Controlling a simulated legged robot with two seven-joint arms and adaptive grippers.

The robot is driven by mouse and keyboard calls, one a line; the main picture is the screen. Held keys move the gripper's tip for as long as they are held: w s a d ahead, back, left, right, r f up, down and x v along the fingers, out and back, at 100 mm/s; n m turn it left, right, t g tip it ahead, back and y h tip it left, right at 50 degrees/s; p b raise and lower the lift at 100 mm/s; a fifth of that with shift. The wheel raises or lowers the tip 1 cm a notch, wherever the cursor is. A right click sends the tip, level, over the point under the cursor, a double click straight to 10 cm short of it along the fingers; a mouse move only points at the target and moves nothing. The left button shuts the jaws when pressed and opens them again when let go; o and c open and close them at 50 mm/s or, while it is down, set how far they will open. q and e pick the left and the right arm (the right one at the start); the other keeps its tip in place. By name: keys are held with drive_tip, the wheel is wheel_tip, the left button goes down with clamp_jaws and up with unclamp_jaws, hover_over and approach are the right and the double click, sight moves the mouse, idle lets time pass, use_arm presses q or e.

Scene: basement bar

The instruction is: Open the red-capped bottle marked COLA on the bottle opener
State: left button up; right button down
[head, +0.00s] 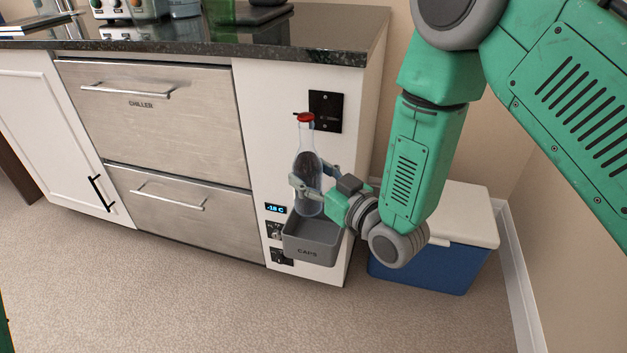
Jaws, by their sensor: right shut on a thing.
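A clear bottle with dark liquid (306,168) and a red cap (304,118) stands upright in the air in front of the white cabinet end. My right gripper (308,188) is shut around the bottle's body from the right. The bottle opener, a black plate (325,111) on the cabinet panel, is just right of and behind the cap. I cannot tell whether the cap touches it. No COLA label is readable. The grey CAPS bin (311,243) is below the bottle. My left gripper is not in view.
The chiller drawers (160,115) are shut, to the left. A dark countertop (200,47) with appliances is above. A blue cooler with a white lid (440,262) stands on the floor right of the cabinet. The floor (180,300) in front is clear.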

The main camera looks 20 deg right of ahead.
drive_tip(key=shift+w+a+r, duration=0.15)
drive_tip(key=shift+w+a, duration=0.15)
drive_tip(key=shift+w, duration=0.2)
drive_tip(key=shift+w+d, duration=0.2)
drive_tip(key=d, duration=0.1)
drive_tip(key=w+d, duration=0.1)
drive_tip(key=shift+w+d, duration=0.1)
drive_tip(key=shift+d, duration=0.25)
drive_tip(key=shift+w+d, duration=0.15)
drive_tip(key=shift+w, duration=0.05)
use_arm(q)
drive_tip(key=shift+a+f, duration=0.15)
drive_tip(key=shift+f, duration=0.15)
use_arm(e)
drive_tip(key=shift+w+d, duration=0.2)
drive_tip(key=shift+w, duration=0.35)
drive_tip(key=shift+w+d, duration=0.15)
drive_tip(key=shift+w, duration=0.35)
drive_tip(key=shift+a, duration=0.1)
